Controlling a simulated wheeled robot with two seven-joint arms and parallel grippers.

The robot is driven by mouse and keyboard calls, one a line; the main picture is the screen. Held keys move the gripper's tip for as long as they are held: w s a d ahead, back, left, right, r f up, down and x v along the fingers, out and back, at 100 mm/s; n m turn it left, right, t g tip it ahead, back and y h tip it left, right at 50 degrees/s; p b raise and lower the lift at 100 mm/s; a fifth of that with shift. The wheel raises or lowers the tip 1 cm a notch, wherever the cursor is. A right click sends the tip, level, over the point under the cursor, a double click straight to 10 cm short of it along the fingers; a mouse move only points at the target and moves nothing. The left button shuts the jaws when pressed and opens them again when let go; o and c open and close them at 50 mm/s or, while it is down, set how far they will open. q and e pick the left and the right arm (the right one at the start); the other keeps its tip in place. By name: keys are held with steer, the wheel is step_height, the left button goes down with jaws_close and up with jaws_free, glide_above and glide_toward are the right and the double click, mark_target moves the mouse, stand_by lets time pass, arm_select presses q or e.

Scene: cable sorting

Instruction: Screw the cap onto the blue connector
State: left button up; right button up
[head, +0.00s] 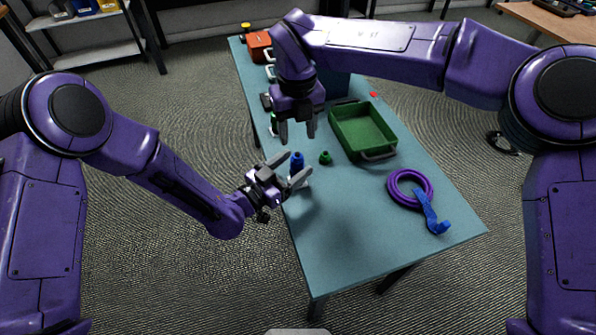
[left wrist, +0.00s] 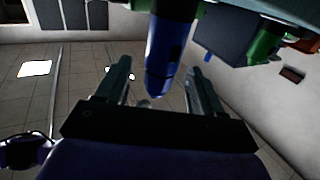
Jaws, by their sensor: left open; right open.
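The blue connector (head: 297,158) stands upright near the left edge of the teal table. My left gripper (head: 297,165) is open, low over the table, with one finger on each side of the connector. In the left wrist view the blue connector (left wrist: 165,55) shows between the two open fingers (left wrist: 155,85), with no clear contact. My right gripper (head: 298,136) is open, points down and hangs empty near the top of the blue connector in the picture. I cannot make out a separate cap on or near the connector.
A small green connector-like piece (head: 326,158) stands just right of the blue one. A green tray (head: 345,145) lies behind it. A purple cable coil (head: 394,192) and a blue strap-like piece (head: 430,212) lie at right. A red box (head: 259,45) is far back.

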arm_select(q)
steer(key=shift+d, duration=0.1)
steer(key=shift+w, duration=0.1)
steer(key=c, duration=1.2)
jaws_close()
arm_select(e)
steer(key=o, duration=0.6)
steer(key=shift+c, duration=0.2)
arm_select(q)
steer(key=o, duration=1.2)
jaws_free()
arm_select(e)
step_height(320, 180, up, 12)
arm_select(q)
steer(key=b+v, duration=0.2)
steer(key=v, duration=0.8)
steer(key=shift+s+a+r, duration=0.1)
steer(key=shift+s+a, duration=0.1)
arm_select(e)
steer(key=shift+f, duration=0.95)
